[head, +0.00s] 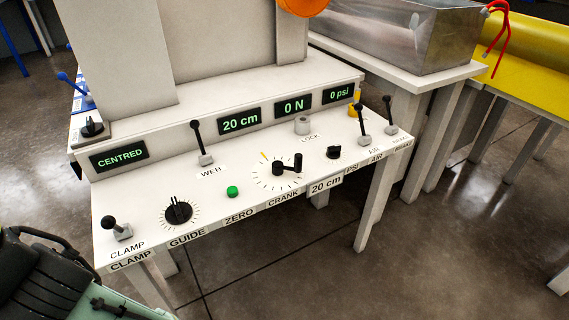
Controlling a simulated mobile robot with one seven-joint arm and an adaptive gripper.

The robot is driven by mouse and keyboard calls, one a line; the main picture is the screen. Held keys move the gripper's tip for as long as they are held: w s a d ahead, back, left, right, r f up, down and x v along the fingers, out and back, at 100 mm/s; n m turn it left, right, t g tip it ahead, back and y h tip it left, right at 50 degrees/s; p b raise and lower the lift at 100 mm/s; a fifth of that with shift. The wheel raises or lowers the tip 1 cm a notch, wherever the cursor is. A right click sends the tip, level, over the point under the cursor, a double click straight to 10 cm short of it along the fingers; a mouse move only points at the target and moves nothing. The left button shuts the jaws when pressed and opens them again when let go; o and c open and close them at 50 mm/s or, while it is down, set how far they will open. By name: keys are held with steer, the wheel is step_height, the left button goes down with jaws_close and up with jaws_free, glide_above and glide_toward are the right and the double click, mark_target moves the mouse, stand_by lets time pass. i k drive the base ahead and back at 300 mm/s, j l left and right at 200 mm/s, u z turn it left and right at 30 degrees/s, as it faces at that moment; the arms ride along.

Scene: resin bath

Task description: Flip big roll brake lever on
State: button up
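A small lever with a black ball knob (389,101) stands at the far right end of the white control panel, above a label reading BRAKE. Its stick leans slightly to the left, away from its small grey base. I cannot tell from this view which setting that is. A similar lever (360,123), labelled AIR, stands just to its left and is close to it. A large yellow roll or covered surface (535,45) lies at the upper right; I cannot tell if it is the big roll.
The panel also holds a CLAMP lever (116,228), a WEB lever (201,143), a guide dial (178,211), a green button (232,192) and a crank (287,166). A metal bath (410,35) stands behind on the right. Open floor (450,240) lies right of the panel.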

mark_target(386, 98)
steer(key=i+j+z, duration=0.15)
steer(key=i, duration=0.35)
steer(key=i+j+z, duration=0.1)
steer(key=i, duration=0.45)
